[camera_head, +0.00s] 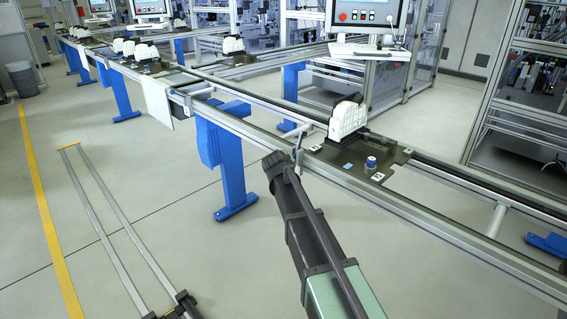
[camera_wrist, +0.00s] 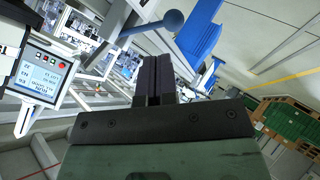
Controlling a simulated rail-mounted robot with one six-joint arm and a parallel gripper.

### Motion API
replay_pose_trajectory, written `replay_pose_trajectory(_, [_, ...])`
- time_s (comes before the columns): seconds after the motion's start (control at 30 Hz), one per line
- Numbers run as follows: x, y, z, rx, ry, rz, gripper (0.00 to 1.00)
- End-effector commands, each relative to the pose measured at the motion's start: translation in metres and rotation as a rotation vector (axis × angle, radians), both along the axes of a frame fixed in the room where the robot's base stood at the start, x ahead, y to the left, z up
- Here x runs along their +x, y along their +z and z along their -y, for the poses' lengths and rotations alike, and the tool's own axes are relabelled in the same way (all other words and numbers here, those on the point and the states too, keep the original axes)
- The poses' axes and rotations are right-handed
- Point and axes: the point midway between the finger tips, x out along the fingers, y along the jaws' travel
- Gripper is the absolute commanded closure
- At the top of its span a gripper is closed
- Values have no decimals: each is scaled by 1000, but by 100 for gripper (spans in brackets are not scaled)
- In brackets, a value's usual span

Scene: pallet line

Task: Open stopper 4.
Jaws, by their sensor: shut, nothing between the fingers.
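A grey stopper lever (camera_head: 299,148) stands at the near rail of the pallet line, beside a pallet. A round blue-grey knob on a rod (camera_wrist: 173,19), which looks like that lever's end, shows just beyond my fingertips in the wrist view. No stopper number is readable. My gripper (camera_head: 275,160) is close to the lever, just left of it in the head view. In the wrist view my gripper (camera_wrist: 151,62) has its two dark fingers pressed together with nothing between them. I cannot tell whether the fingers touch the lever.
A dark pallet (camera_head: 385,155) carries a white part (camera_head: 348,118) and a blue-topped knob (camera_head: 371,163), right of the lever. The conveyor rail (camera_head: 440,225) runs on to the right. A blue support leg (camera_head: 231,165) stands left of my arm. A monitor (camera_head: 365,15) is behind.

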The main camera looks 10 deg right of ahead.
Motion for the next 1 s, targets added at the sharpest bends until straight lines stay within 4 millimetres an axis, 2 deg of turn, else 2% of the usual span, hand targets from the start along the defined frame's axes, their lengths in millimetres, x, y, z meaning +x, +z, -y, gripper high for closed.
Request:
replay_pose_trajectory(0.03, [-14,12,-5,0,2,0,100])
replay_pose_trajectory(0.1, [-28,19,-12,0,2,0,100])
replay_pose_trajectory(0.3, [-55,32,-25,0,1,1,100])
replay_pose_trajectory(0.67, [-58,31,-27,2,-1,1,100])
replay_pose_trajectory(0.77, [-69,22,-24,41,-56,-56,100])
replay_pose_trajectory(0.87, [-126,-2,-23,167,-180,-223,100])
replay_pose_trajectory(0.9, [-159,-12,-24,228,-237,-304,100])
replay_pose_trajectory(0.97, [-211,-25,-26,317,-316,-433,100])
replay_pose_trajectory(1.0, [-245,-30,-29,371,-362,-514,100])
